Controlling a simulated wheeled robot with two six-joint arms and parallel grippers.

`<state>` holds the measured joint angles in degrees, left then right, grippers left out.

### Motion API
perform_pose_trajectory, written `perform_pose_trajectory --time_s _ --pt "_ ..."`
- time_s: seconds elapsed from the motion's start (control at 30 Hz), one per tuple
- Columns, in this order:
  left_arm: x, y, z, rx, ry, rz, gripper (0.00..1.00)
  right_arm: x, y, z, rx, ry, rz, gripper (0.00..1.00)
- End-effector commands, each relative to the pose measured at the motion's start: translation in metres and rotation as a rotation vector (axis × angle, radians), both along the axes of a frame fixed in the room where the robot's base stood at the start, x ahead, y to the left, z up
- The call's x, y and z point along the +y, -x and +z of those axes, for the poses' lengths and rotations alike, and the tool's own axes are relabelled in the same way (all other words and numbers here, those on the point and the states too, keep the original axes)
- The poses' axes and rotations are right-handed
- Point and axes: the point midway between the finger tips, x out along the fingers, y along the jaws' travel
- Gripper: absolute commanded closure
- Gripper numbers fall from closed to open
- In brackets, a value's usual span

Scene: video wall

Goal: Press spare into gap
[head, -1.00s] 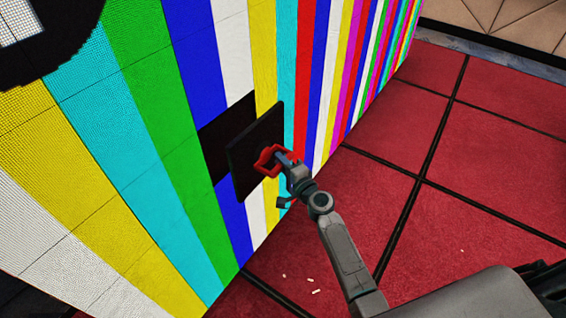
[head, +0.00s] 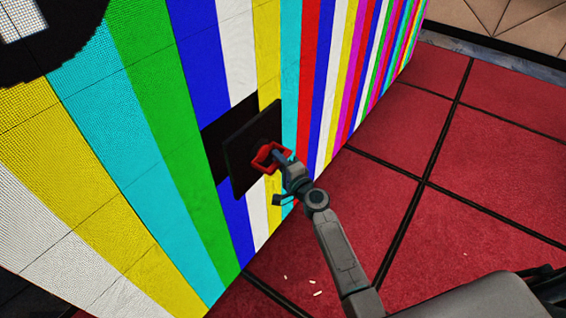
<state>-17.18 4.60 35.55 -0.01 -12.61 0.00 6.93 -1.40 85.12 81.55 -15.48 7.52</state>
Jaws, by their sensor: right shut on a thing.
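The spare (head: 247,143) is a dark square panel with a red handle (head: 268,158) on its near face. My right gripper (head: 280,158) is shut on the red handle and holds the panel upright in front of the video wall. The gap (head: 213,139) is a black square opening in the lit wall. The panel overlaps the right part of the gap and hides it. The panel looks slightly apart from the wall and shifted right of the gap. My left gripper is not in view.
The video wall (head: 140,150) shows bright colour bars and runs away to the upper right. Red floor panels (head: 480,170) with dark seams lie to the right, mostly clear. A few small pale bits (head: 316,293) lie on the floor near the wall.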

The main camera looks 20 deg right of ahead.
Motion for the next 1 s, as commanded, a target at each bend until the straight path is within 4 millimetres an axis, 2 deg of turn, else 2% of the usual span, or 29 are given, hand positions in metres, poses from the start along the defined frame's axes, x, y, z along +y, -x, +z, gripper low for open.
perform_pose_trajectory --time_s 0.6,1.0 --pt "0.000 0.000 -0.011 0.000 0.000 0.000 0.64 0.022 -0.029 0.002 -0.008 -0.006 -0.001 1.00" --pt "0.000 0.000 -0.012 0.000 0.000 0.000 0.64 0.026 -0.033 0.003 -0.007 -0.006 -0.001 1.00"
